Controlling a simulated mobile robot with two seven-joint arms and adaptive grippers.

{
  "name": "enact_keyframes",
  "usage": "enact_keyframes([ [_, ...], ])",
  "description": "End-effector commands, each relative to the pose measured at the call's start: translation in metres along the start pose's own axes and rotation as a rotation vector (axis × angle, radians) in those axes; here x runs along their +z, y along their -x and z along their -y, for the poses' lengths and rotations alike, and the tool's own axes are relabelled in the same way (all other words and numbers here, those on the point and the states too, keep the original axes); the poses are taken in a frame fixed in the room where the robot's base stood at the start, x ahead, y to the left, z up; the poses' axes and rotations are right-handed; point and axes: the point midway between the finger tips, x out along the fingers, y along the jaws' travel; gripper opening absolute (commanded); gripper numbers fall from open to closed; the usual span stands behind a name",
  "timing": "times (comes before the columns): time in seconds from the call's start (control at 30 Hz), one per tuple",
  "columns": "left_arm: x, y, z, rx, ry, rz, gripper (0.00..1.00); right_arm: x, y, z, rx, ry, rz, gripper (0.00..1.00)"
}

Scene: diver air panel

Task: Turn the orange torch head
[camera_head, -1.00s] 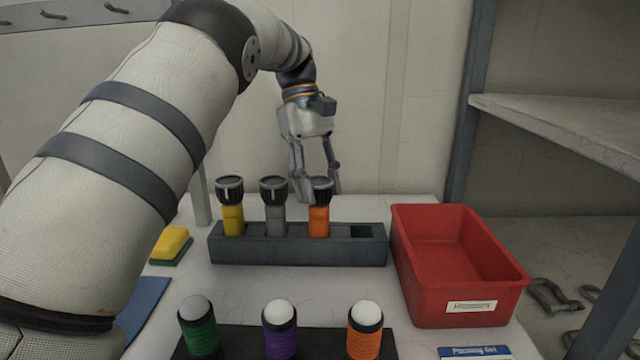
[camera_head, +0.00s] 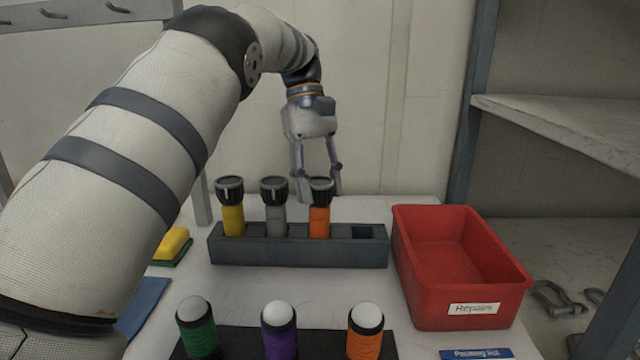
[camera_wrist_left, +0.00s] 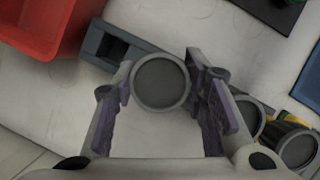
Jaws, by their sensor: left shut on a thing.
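The orange torch (camera_head: 319,221) stands upright in the grey rack (camera_head: 300,253), third from the left, with a dark ribbed head (camera_head: 321,187). My left gripper (camera_head: 319,190) comes down from above with its fingers on either side of that head, and it is shut on it. In the left wrist view the round face of the torch head (camera_wrist_left: 161,82) lies between the two fingers (camera_wrist_left: 163,95). A grey torch (camera_head: 276,213) and a yellow torch (camera_head: 232,213) stand in the rack to its left. My right gripper is not in view.
An empty rack slot (camera_head: 362,231) lies right of the orange torch. A red bin (camera_head: 448,290) labelled "Repairs" stands at the right. Green, purple and orange lights (camera_head: 364,331) stand in front on a dark mat. A yellow sponge (camera_head: 172,243) lies at the left.

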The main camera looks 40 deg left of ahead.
Motion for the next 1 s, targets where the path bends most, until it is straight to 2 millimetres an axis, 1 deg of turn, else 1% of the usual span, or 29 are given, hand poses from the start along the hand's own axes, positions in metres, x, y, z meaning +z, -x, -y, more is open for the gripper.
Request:
enact_keyframes([
  [1.0, -0.0006, -0.0023, 0.0002, -0.024, -0.046, 0.004, 0.11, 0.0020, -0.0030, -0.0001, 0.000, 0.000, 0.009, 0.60],
])
